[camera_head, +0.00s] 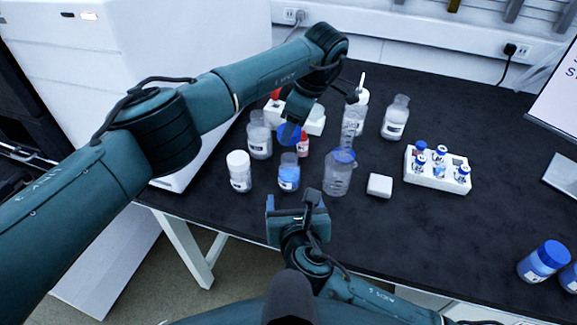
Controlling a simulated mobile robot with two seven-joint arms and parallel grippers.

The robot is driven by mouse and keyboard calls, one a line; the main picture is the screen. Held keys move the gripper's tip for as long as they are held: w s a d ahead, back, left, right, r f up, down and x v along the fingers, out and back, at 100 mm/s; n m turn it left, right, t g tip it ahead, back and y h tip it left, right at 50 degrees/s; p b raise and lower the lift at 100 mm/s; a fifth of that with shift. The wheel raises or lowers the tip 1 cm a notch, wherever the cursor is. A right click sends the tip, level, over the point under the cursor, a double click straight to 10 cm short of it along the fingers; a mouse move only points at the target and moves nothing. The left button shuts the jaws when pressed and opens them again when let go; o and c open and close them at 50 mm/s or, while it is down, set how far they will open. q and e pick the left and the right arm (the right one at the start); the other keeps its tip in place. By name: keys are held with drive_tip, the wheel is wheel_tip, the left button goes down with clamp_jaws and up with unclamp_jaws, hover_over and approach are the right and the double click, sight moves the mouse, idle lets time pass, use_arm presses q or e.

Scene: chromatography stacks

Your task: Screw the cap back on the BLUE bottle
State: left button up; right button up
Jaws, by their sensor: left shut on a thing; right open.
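The open bottle with blue contents (289,175) stands upright on the black bench, its neck bare. My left gripper (291,128) is shut on a blue cap (289,137) and holds it above and slightly apart from the bottle's neck. The gripper hides part of the cap. My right gripper (297,205) is open and empty, just in front of the bottle near the bench's front edge. I cannot tell whether it touches the bottle.
A clear bottle (260,138) is behind. A white vial rack (437,174) and blue-capped bottles (543,262) are further right.

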sight(290, 179)
use_arm(q)
drive_tip(key=shift+s, duration=0.1)
use_arm(e)
drive_tip(key=shift+s, duration=0.1)
drive_tip(key=x, duration=1.2)
drive_tip(key=shift+c, duration=0.4)
drive_tip(key=c, duration=1.4)
use_arm(q)
drive_tip(key=shift+f, duration=2.45)
drive_tip(key=shift+f, duration=0.9)
drive_tip(key=shift+f, duration=0.55)
